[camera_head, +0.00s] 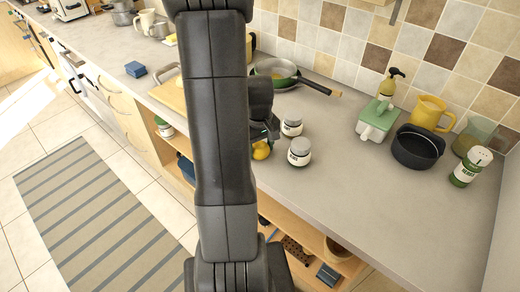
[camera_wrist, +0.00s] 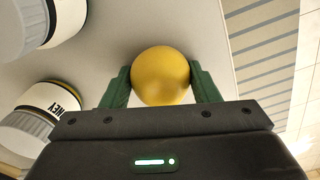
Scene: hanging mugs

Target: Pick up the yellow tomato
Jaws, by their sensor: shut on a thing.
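The yellow tomato (camera_wrist: 160,75) is round and sits between the two green fingers of my gripper (camera_wrist: 161,88) in the wrist view. Both fingers touch its sides. In the head view the tomato (camera_head: 261,150) shows near the front edge of the countertop, partly hidden by my arm and gripper (camera_head: 264,138). My gripper is shut on the tomato. I cannot tell whether the tomato is clear of the counter.
Two jars (camera_head: 299,151) (camera_head: 292,127) stand close beside the tomato on the grey countertop (camera_head: 340,190). A pan (camera_head: 285,74) lies behind them. A black pot (camera_head: 417,147), yellow mug (camera_head: 430,113) and green-labelled shaker (camera_head: 470,166) stand at the right. The counter's middle right is clear.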

